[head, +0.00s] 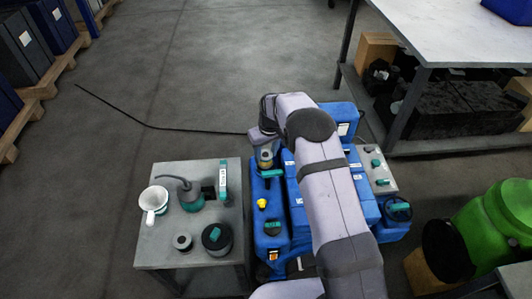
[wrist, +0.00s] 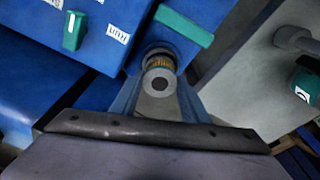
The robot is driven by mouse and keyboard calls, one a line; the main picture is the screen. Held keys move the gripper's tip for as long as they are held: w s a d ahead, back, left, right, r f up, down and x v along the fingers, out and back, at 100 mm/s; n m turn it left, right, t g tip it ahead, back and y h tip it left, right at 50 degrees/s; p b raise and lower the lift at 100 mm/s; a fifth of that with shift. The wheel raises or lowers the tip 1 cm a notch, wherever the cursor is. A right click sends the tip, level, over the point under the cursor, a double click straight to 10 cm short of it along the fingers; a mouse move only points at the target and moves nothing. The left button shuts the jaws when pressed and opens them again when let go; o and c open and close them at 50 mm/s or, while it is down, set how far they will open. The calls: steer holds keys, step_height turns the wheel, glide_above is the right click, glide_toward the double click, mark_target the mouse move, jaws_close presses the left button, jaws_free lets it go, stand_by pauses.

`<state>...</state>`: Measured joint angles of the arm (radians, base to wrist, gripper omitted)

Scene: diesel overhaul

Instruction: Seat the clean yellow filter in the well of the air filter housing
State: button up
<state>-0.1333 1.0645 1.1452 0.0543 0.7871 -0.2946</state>
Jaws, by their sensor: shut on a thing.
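My gripper (wrist: 158,88) is shut on the yellow filter (wrist: 160,64), a short cylinder with a grey end cap that has a dark centre hole. The filter's yellow band shows just past the cap in the wrist view. Beyond it is the round rim of the well in the blue air filter housing (wrist: 186,52). The filter lines up closely with this opening, but I cannot tell how deep it sits. In the head view my gripper (head: 265,152) points down over the far end of the housing (head: 258,190), with the filter (head: 265,157) showing between the fingers.
A teal bar (wrist: 183,25) lies right beside the well. The blue engine (head: 300,200) stands to the right, partly behind my arm. A grey side table (head: 160,250) at left carries a white mug (head: 154,200), an oil can (head: 191,198) and dark round parts (head: 217,238).

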steer(key=shift+f, duration=0.2)
steer(key=shift+f+b, duration=0.35)
steer(key=shift+f+b, duration=0.4)
steer(key=shift+f, duration=0.25)
steer(key=o, duration=1.4)
steer(key=shift+r+p, duration=2.35)
steer(key=shift+r, duration=1.15)
